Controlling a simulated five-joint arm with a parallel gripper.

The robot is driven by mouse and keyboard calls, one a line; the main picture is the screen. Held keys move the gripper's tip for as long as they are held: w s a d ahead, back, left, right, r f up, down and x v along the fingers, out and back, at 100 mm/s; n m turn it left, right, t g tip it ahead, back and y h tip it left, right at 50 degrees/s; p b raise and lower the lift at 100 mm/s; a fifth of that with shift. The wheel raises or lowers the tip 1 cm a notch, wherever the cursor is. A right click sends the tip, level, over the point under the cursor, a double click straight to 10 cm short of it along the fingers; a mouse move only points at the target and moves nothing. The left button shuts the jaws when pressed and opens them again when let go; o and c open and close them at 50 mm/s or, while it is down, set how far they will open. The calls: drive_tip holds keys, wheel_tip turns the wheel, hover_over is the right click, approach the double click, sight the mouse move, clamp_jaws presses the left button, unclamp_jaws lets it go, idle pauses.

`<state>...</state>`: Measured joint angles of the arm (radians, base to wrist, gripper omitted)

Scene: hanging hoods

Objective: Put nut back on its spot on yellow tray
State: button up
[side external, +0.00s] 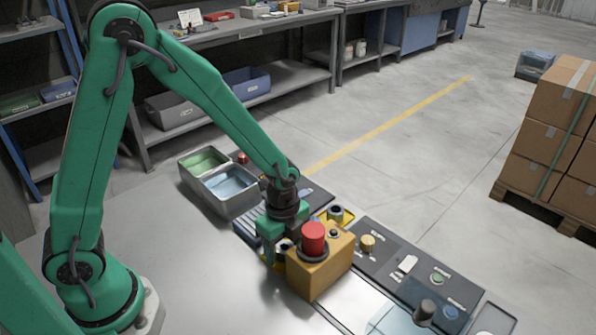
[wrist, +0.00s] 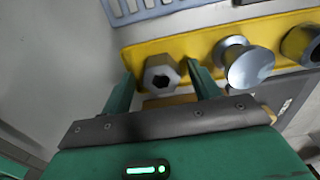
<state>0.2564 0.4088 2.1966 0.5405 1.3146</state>
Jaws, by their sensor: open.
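The nut (wrist: 161,74) is a grey metal hexagon with a dark hole. In the wrist view it sits at the left end of the yellow tray (wrist: 205,42), seen end-on. My gripper (wrist: 160,72) is open, with one green finger on each side of the nut; small gaps seem to show, and contact cannot be told. In the side view my gripper (side external: 276,246) is low over the bench, left of a yellow box with a red button. That box and my gripper hide most of the tray.
On the tray, right of the nut, are a shiny round-headed metal part (wrist: 245,64) and a darker ring-like part (wrist: 302,44). The yellow box (side external: 320,269) stands close beside my gripper. A two-part metal bin (side external: 232,203) is behind. Bare bench lies left.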

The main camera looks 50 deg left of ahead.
wheel_tip(320, 180, up, 8)
drive_tip(key=shift+f, duration=0.15)
idle(0.5)
drive_tip(key=shift+w, duration=0.1)
